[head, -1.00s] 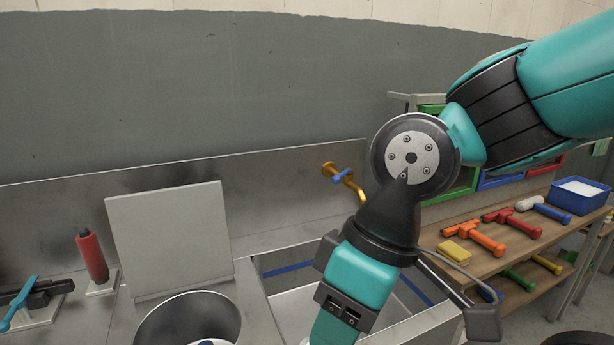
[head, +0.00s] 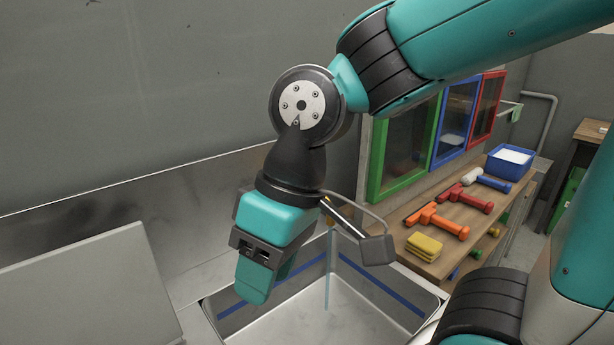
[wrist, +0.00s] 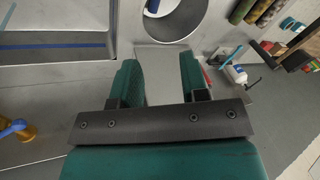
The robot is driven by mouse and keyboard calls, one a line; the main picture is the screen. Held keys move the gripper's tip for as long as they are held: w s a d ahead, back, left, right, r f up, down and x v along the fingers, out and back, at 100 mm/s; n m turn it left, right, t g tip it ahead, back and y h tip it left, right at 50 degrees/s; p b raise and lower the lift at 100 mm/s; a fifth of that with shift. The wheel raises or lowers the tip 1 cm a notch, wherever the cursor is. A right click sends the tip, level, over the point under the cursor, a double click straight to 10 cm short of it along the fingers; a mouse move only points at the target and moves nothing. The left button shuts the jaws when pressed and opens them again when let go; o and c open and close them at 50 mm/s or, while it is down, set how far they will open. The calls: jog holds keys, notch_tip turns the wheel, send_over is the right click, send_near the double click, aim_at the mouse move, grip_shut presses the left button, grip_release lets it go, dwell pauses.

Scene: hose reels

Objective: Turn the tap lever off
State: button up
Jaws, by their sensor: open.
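The brass tap (wrist: 25,133) with its blue lever (wrist: 12,128) is at the left edge of the wrist view, cut off by the frame. In the head view my arm hides nearly all of the tap. A thin pale stream, like water, (head: 329,265) drops into the sink (head: 340,318). My gripper (head: 262,285) points down beside the sink's left part in the head view.
A pale upright board (head: 90,290) stands left of the sink. A wooden bench (head: 440,262) at the right carries nozzle-like tools, a yellow sponge (head: 424,246) and a blue bin (head: 509,162). A round basin (wrist: 172,18) is at the top of the wrist view.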

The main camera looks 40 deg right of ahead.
jog(key=w+d+r+m+p, duration=0.1)
jog(key=w+d+r+m, duration=0.15)
jog(key=w+d, duration=0.2)
jog(key=w+d+r+m+t+h, duration=0.1)
jog(key=w+d+r+m, duration=0.15)
jog(key=w, duration=0.35)
jog(key=w+d+r+m+p, duration=0.1)
jog(key=w+d+r+m, duration=0.1)
jog(key=w+d+m, duration=0.3)
jog(key=w+d+r+m+h+p, duration=0.15)
jog(key=w+d+m, duration=0.55)
jog(key=d, duration=0.7)
jog(key=shift+n, duration=0.7)
jog(key=w+a+f, duration=0.1)
jog(key=f, duration=0.4)
jog(key=w+f+p, duration=0.1)
jog(key=f, duration=0.4)
jog(key=w+a+f, duration=0.1)
jog(key=f, duration=0.5)
jog(key=shift+a+p, duration=0.3)
grip_shut()
